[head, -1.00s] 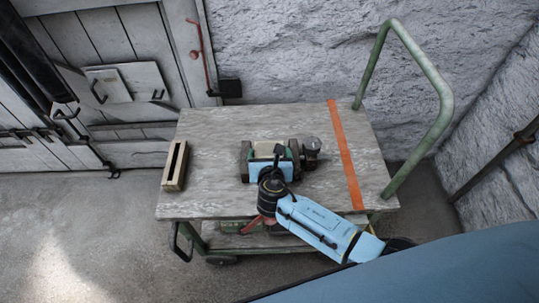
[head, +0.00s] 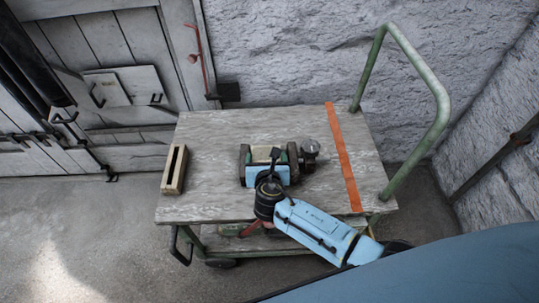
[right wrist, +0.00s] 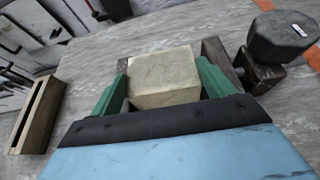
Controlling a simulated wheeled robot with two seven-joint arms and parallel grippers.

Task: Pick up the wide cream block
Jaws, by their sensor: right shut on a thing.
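The cream block (right wrist: 165,76) sits between the two green fingers of my right gripper (right wrist: 163,88), which is shut on it, in the right wrist view. In the head view the cream block (head: 262,154) shows just beyond the blue body of my right gripper (head: 268,158), over the middle of the cart top. Its lower part is hidden by the gripper, and I cannot tell whether it is clear of the top. My left gripper is not in view.
Dark brown pieces (head: 244,164) stand close on both sides of the gripper. A dark faceted knob (right wrist: 283,37) is at the right. A slotted wooden block (head: 173,169) stands at the cart top's left edge. The cart top (head: 210,140) has an orange stripe and a green handle (head: 437,90).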

